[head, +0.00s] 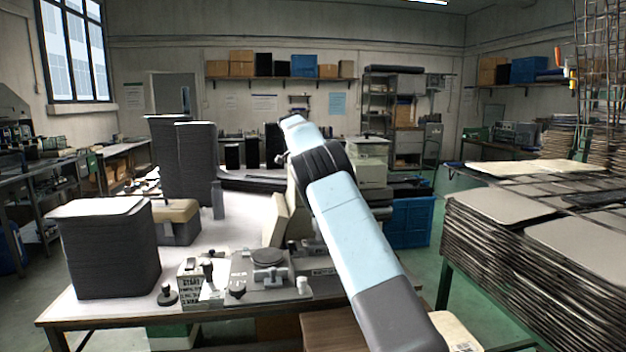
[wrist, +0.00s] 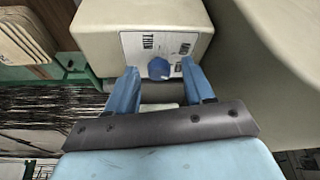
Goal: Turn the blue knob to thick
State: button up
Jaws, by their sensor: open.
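The blue knob (wrist: 158,68) shows in the wrist view on a white label plate (wrist: 137,42) fixed to a beige housing (wrist: 95,25). The plate reads THIN, sideways, left of the knob; the dark lettering on the right is too small to read surely. I cannot tell which way the knob points. My gripper (wrist: 159,67) is open, with one blue finger on each side of the knob. Gaps show between the fingers and the knob, and its lower part is near the gripper's opening. In the head view the knob and gripper are hidden.
Beige housing walls (wrist: 285,50) stand close on the right in the wrist view. In the head view, a workbench (head: 225,240) carries black sheet stacks (head: 108,250) and a grey fixture (head: 262,278). Stacked panels (head: 520,240) stand at right; a blue crate (head: 410,222) sits behind my arm.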

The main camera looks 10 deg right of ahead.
jog(key=shift+r, duration=0.15)
jog(key=v, duration=0.6)
jog(key=shift+w+a, duration=0.1)
jog(key=shift+a+r, duration=0.25)
jog(key=shift+r, duration=0.25)
